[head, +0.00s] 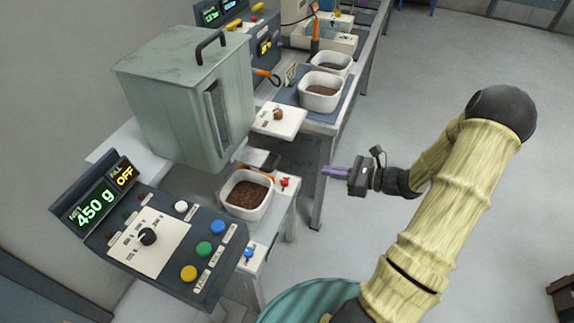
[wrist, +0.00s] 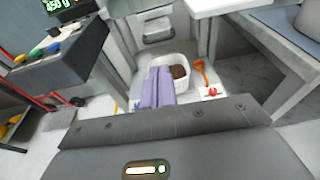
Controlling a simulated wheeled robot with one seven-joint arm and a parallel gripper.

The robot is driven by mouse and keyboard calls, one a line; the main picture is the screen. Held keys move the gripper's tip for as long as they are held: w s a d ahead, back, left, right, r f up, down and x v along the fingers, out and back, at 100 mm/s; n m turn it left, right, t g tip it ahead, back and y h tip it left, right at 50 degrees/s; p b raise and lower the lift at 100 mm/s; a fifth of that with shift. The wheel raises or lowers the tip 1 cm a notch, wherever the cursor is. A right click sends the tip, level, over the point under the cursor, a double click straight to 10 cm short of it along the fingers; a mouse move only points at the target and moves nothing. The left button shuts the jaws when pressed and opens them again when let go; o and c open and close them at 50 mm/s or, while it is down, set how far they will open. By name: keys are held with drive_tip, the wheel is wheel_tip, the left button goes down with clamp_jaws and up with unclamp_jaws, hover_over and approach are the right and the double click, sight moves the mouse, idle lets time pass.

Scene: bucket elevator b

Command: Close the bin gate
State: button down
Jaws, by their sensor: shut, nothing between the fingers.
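The grey-green metal bin (head: 185,95) stands on the bench at left in the head view, with a black top handle and a slotted front. A white tub (head: 246,194) of brown material sits below, also seen in the wrist view (wrist: 181,60). An orange lever (wrist: 201,71) stands beside the tub, near a red knob (wrist: 213,91). My gripper (head: 325,171), with purple fingers, is shut and empty, right of the bin and tub, apart from them. Its fingers also show in the wrist view (wrist: 157,72).
The control panel (head: 170,232) has coloured buttons and a dial; its display (head: 98,207) reads 450 g, with FILL OFF. A white ledge (head: 280,120) projects right of the bin. More tubs (head: 320,92) stand farther back. Open floor (head: 400,70) lies right of the benches.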

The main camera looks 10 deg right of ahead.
drive_tip(key=p+x, duration=0.2)
drive_tip(key=x, duration=1.2)
